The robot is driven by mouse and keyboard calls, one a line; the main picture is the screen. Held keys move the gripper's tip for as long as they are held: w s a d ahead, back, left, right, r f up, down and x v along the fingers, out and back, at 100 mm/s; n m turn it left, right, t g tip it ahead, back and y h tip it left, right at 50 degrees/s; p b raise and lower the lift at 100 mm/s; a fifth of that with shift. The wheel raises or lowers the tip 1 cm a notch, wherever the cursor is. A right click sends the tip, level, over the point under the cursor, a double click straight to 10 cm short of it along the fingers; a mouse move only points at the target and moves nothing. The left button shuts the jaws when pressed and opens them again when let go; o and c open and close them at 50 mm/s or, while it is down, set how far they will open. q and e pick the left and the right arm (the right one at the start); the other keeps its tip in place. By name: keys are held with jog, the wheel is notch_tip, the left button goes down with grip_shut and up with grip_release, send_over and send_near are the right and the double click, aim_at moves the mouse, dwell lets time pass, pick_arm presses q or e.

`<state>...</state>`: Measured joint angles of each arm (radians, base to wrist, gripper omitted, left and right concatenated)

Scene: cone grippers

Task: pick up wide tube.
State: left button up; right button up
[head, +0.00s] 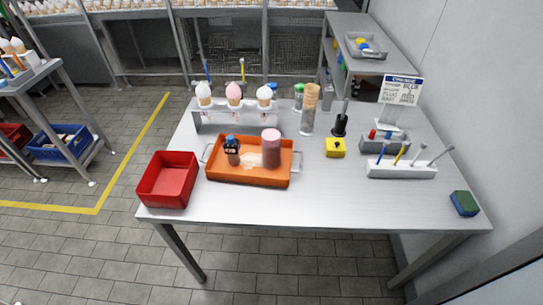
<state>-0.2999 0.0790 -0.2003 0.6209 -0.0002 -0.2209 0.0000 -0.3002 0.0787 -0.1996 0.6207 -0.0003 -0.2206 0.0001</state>
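Two upright tube-like things stand on the steel table; I cannot tell for sure which is the wide tube. Neither of my grippers is in view, and nothing touches these things.
A dark bottle (232,150) shares the tray. A red bin (167,180) is left; a rack with ice cream cones (234,120) is behind. Right are a yellow box (335,148), a white holder with tools (401,169) and a sponge (464,203). The front right is clear.

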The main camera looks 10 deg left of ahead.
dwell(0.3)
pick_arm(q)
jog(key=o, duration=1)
